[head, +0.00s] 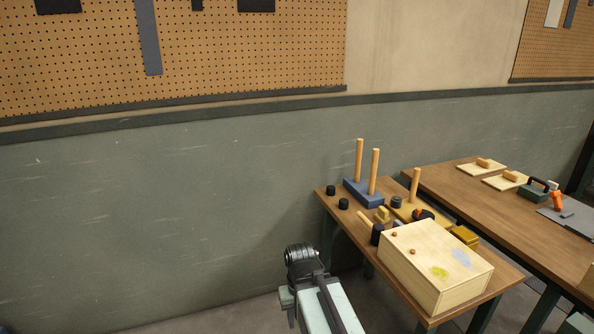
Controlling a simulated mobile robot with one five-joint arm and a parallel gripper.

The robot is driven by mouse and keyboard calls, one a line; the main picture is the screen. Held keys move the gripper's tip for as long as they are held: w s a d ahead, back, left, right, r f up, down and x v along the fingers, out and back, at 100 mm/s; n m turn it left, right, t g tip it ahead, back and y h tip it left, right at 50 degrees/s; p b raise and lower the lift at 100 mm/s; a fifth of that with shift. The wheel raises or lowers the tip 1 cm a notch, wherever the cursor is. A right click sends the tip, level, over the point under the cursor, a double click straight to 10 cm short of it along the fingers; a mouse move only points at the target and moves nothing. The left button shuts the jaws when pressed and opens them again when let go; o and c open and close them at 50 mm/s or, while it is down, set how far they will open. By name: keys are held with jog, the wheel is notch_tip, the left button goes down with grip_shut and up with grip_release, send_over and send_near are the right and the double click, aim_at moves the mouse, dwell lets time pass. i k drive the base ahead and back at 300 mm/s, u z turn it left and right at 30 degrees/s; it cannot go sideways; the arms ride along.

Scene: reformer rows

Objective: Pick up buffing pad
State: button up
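I cannot tell for sure which thing is the buffing pad. Small dark round pieces lie on the nearer table (505,279): a black one (331,190) and another (343,204) at its far left corner, and a dark one (397,201) near the yellow base. A dark piece with orange (424,215) lies behind the wooden box. My gripper (301,256) is at the end of my pale arm, left of the nearer table and apart from everything on it. Its fingers do not show clearly, so I cannot tell whether it is open.
On the nearer table stand a blue base (357,193) with two pegs, a yellow base (405,211) with one peg, a wood-handled dark cylinder (377,235) and a large wooden box (432,262). A second table (450,196) holds boards and tools. A wall (150,215) runs behind.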

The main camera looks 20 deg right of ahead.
aim_at(381, 217)
jog(key=i, duration=1.9)
jog(key=u, duration=0.2)
